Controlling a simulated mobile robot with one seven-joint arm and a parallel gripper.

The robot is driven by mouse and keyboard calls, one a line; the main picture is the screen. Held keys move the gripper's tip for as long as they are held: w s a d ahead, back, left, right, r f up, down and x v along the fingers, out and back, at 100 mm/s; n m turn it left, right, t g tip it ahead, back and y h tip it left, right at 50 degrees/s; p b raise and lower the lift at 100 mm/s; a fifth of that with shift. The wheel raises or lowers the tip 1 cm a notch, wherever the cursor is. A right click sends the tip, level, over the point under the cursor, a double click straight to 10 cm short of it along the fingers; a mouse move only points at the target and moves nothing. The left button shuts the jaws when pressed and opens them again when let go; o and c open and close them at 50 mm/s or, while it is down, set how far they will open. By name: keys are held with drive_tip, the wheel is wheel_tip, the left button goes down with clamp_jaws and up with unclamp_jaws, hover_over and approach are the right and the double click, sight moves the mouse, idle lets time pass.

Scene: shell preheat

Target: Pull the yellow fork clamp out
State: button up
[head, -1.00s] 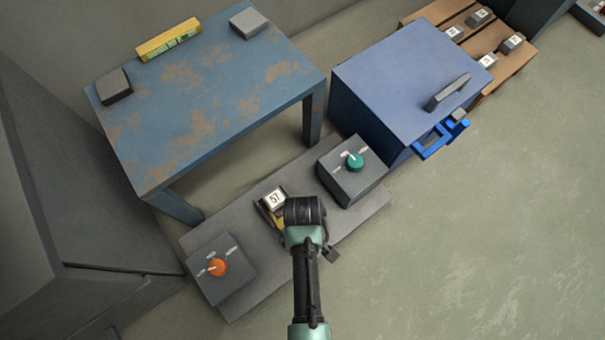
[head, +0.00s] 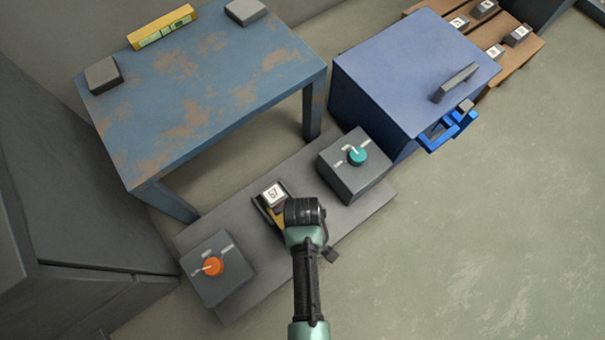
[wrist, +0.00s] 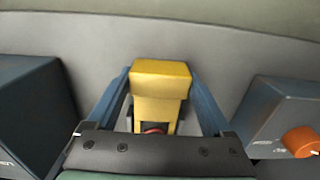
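The yellow fork clamp (wrist: 160,92) stands upright in the middle of the wrist view, between my two blue-grey fingers. My gripper (wrist: 160,78) looks open, with narrow gaps beside the clamp; I see no clear contact. A red part (wrist: 155,129) shows low behind the clamp. In the head view, my gripper (head: 300,222) points down over the clamp and hides most of it. Only a yellow sliver (head: 277,214) shows beside my wrist. The dark holder with a tag (head: 273,193) reading 57 is next to it.
A box with an orange dial (head: 213,266) and a box with a teal dial (head: 357,155) flank the gripper on the grey plate (head: 215,232). A worn blue table (head: 225,75) and a blue cabinet (head: 410,65) stand behind. The floor at right is clear.

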clamp_jaws()
drive_tip(key=s+d+p, duration=0.2)
drive_tip(key=s+p, duration=0.1)
drive_tip(key=shift+s+d+r, duration=0.15)
drive_tip(key=shift+s+d, duration=0.1)
drive_tip(key=shift+s+d+f, duration=0.2)
drive_tip(key=shift+s+d, duration=0.05)
drive_tip(key=shift+s, duration=0.1)
drive_tip(key=o, duration=0.7)
unclamp_jaws()
drive_tip(key=shift+r, duration=0.1)
drive_tip(key=shift+r+p, duration=0.25)
drive_tip(key=shift+p, duration=0.1)
wheel_tip(320, 180, up, 12)
drive_tip(key=p, duration=0.9)
drive_tip(key=shift+r, duration=0.15)
